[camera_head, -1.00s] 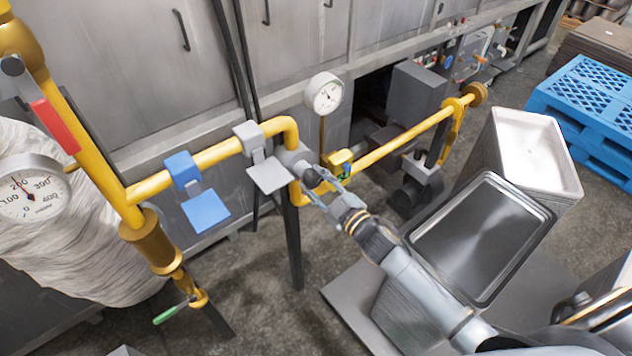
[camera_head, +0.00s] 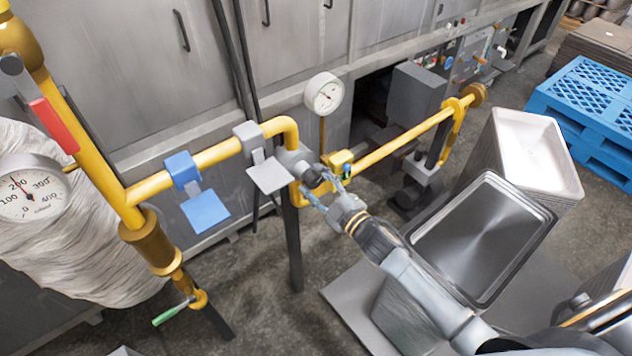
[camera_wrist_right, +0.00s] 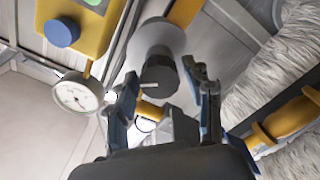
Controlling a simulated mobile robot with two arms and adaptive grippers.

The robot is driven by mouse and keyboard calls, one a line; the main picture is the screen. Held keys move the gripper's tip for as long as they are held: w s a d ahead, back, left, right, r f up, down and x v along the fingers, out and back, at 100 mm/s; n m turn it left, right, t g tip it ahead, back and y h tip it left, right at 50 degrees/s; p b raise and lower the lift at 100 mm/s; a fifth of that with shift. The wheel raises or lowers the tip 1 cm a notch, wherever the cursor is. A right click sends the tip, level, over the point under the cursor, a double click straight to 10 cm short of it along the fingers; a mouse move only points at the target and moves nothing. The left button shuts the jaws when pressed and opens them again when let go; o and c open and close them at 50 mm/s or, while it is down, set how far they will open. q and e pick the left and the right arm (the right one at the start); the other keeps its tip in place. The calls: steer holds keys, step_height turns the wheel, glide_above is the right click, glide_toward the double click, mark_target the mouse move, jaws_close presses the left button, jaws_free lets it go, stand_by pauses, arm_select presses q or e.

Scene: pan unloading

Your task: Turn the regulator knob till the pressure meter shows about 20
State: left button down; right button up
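The dark regulator knob (camera_wrist_right: 160,76) sits on a grey round body on the yellow pipe. In the head view the knob (camera_head: 312,178) is partly hidden by my gripper. My right gripper (camera_head: 324,186) is open at the knob. In the right wrist view its two fingers stand on either side of the knob, and I cannot tell whether they touch it. A small round white pressure meter (camera_head: 324,93) stands above the pipe and also shows in the right wrist view (camera_wrist_right: 75,93). Its reading is too small to tell. My left gripper is not in view.
A larger gauge (camera_head: 33,190) at the left points near 200.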

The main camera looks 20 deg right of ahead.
stand_by(0.3)
steer(key=v, duration=1.2)
steer(key=s+d+f+m+g+h, duration=0.2)
steer(key=s+f, duration=0.1)
steer(key=f, duration=0.7)
steer(key=s+d+f+m+g+h, duration=0.1)
steer(key=s+f+m+g, duration=0.15)
steer(key=f, duration=0.65)
steer(key=s+d+f+m+g+h, duration=0.2)
steer(key=s+f, duration=0.2)
steer(key=f, duration=0.6)
steer(key=s+a+f+m+g, duration=0.1)
steer(key=s+f+g, duration=0.2)
steer(key=s+f, duration=0.3)
steer(key=s+a+f+m+g, duration=0.1)
steer(key=s+f, duration=0.5)
steer(key=s, duration=0.7)
steer(key=s+a+f+m+g+h, duration=0.1)
steer(key=s+f+g, duration=0.4)
steer(key=s, duration=0.5)
steer(key=shift+f+m, duration=0.85)
steer(key=shift+f, duration=0.1)
steer(key=shift+s+g, duration=0.1)
steer(key=shift+g, duration=0.15)
